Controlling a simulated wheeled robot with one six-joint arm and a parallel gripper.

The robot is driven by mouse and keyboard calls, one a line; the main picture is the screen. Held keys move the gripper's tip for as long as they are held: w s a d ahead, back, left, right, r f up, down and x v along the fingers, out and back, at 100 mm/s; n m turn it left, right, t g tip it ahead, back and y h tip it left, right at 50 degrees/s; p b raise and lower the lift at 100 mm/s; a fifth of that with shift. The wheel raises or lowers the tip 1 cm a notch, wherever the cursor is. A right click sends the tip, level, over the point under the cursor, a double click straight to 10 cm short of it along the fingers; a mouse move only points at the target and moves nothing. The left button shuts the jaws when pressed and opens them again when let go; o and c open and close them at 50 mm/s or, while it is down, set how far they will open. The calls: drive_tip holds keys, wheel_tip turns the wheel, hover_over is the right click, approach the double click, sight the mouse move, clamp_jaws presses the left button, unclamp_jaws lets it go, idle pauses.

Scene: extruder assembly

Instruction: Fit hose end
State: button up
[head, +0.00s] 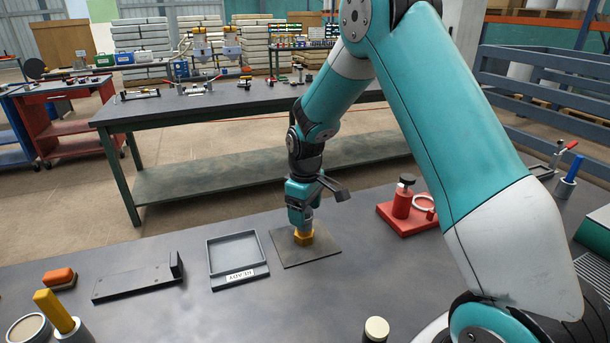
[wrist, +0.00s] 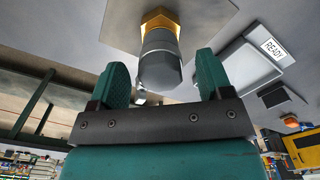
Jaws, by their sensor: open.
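A fitting with a brass hex part (head: 304,237) stands upright on a dark square mat (head: 326,248). In the wrist view its grey cylindrical part (wrist: 160,70) joins the brass hex (wrist: 160,20); I cannot tell whether this is the hose end. My gripper (head: 301,212) points down over it. In the wrist view my gripper (wrist: 164,80) is open, with one green finger on each side of the grey cylinder and visible gaps between. In the head view the gripper hides most of the grey part.
A grey tray labelled READY (head: 236,256) lies just left of the mat. A dark angled bracket (head: 140,281) and an orange block (head: 59,276) lie further left. A red base with a red cylinder (head: 402,204) stands right. A black cylinder with a cream top (head: 376,328) is at the front edge.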

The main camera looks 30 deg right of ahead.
wheel_tip(320, 180, up, 15)
drive_tip(key=b, duration=0.1)
idle(0.3)
